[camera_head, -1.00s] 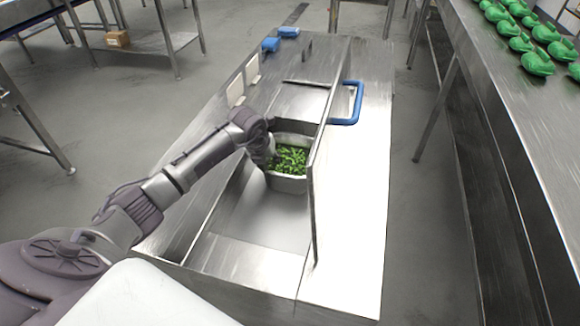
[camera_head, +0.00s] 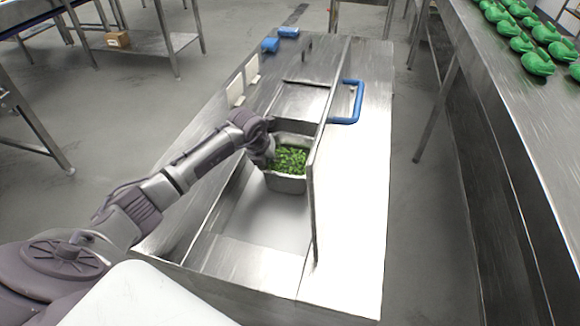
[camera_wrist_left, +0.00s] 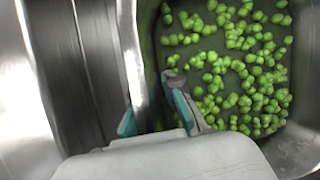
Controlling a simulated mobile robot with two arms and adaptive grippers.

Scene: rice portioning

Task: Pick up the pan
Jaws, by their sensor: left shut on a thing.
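The pan (camera_head: 287,183) is a metal container with green pieces in it. It sits in the recessed well of the steel counter, against the upright divider. In the left wrist view the pan (camera_wrist_left: 297,150) fills the right side, with loose green pieces over its dark bottom. My left gripper (camera_wrist_left: 155,112) is shut on the pan's left wall, with one finger inside the pan and one outside. In the head view the gripper hides part of the pan's left rim. My right gripper is not in view.
The steel counter (camera_head: 355,215) has an upright divider (camera_head: 313,200) close to the pan's right side. A blue handle (camera_head: 346,121) stands beyond it. Blue items (camera_head: 270,45) lie at the far end. A table at right carries several green objects (camera_head: 537,62). The well's near floor is clear.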

